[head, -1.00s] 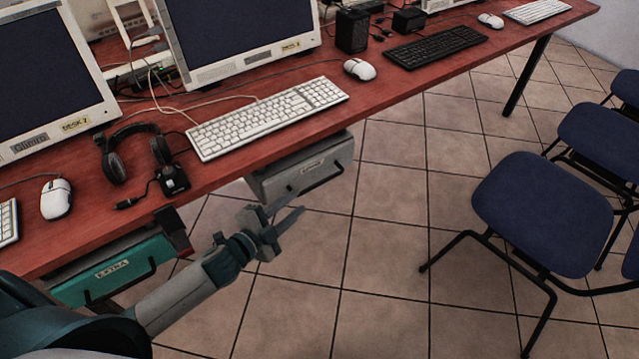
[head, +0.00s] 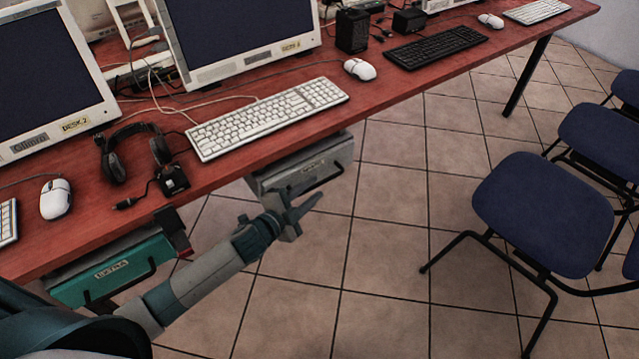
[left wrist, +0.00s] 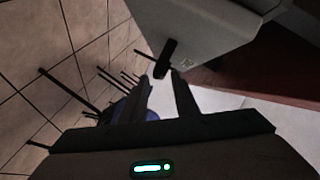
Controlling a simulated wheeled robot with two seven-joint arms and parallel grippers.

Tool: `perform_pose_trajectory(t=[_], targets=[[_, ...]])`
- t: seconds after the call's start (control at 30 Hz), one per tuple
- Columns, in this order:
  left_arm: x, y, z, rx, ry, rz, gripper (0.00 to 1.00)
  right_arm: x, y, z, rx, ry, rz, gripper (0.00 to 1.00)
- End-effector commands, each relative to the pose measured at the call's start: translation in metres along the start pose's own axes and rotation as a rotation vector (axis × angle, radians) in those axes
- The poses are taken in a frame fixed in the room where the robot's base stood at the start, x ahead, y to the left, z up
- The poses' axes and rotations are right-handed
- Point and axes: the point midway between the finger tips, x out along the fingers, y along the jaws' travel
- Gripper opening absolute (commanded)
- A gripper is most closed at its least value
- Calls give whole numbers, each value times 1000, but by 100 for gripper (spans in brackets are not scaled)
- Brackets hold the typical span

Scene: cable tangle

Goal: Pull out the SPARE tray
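A grey tray (head: 285,172) hangs under the desk's front edge, with a small label too blurred to read surely and a dark bar handle (head: 322,182) on its front. It looks closed. My left gripper (head: 303,198) is just below and in front of this tray, with its fingers apart and empty. In the left wrist view the grey tray (left wrist: 200,28) fills the top, and its dark handle (left wrist: 165,60) shows just beyond the two fingertips (left wrist: 163,84), about between them. I cannot see contact. My right gripper is not in view.
A green tray (head: 70,292) labelled EXTRA hangs under the desk at left. The red desk (head: 385,90) carries monitors, keyboards, mice and a headset (head: 130,150). Blue chairs (head: 540,210) stand at right. The tiled floor (head: 385,250) before the grey tray is clear.

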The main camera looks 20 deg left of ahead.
Motion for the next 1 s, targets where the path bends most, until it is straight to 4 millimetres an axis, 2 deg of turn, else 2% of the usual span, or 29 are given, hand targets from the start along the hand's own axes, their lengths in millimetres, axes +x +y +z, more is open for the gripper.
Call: perform_pose_trajectory(t=[0.1, 0.3, 0.7, 0.8, 0.83, 1.0], targets=[[19, -1, 0, 1, 0, -1, 28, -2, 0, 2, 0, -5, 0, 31], [36, 0, 0, 1, -1, 0, 28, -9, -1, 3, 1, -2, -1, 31], [41, 0, 0, 1, 0, 0, 28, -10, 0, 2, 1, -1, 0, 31], [41, 0, 0, 1, 0, 0, 4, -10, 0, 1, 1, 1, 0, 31], [41, 0, 0, 1, 0, 0, 0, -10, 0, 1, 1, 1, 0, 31], [41, 0, 0, 1, -1, 0, 0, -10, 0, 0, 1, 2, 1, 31]])
